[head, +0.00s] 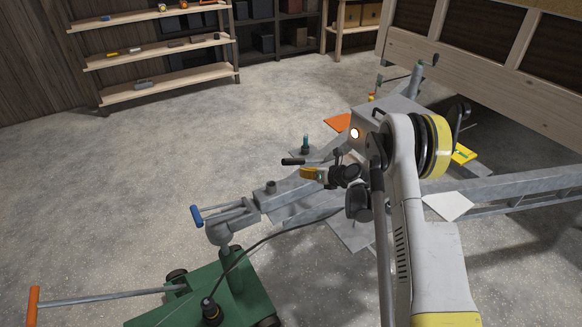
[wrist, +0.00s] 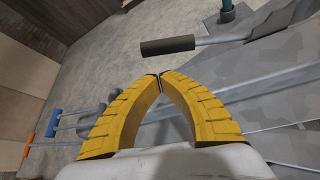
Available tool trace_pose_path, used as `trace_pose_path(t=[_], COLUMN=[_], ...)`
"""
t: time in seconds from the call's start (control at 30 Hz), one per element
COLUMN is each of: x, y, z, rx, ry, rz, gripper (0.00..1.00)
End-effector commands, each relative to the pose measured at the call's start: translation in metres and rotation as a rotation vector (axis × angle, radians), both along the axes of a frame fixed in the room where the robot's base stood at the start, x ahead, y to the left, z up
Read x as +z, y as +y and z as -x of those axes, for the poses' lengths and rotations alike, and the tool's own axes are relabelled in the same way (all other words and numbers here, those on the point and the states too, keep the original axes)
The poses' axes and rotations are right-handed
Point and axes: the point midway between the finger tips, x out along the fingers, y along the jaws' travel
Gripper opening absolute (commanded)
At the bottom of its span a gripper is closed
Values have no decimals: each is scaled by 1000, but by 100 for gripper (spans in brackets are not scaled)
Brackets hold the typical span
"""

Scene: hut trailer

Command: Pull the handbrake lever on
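The handbrake lever's black grip (head: 293,161) juts left from the metal trailer drawbar, just above my gripper (head: 308,173) in the head view. In the wrist view the black grip (wrist: 168,46) lies level on its grey rod, a little beyond my fingertips, with a visible gap. My gripper's yellow fingers (wrist: 160,76) meet at their tips in the wrist view with nothing between them. The lever's pivot end is not clearly visible.
A blue-handled lever (head: 197,216) is on the coupling over a green wheeled trolley (head: 190,292). The trolley's long bar ends in an orange grip (head: 33,306). A teal-topped post (head: 306,142) stands behind the drawbar. Concrete floor (head: 150,165) to the left is clear.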

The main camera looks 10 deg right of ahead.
Motion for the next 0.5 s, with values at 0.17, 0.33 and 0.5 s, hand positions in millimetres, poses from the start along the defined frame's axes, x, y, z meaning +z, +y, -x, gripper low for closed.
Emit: trace_pose_path(t=[0.17, 0.33, 0.5], x=[-7, -7, -9], y=[-2, -1, 1], z=[0, 0, -4], rx=[-18, -18, -17], ry=[10, 9, 10], rz=[-33, -32, -31], gripper=[0, 0, 0])
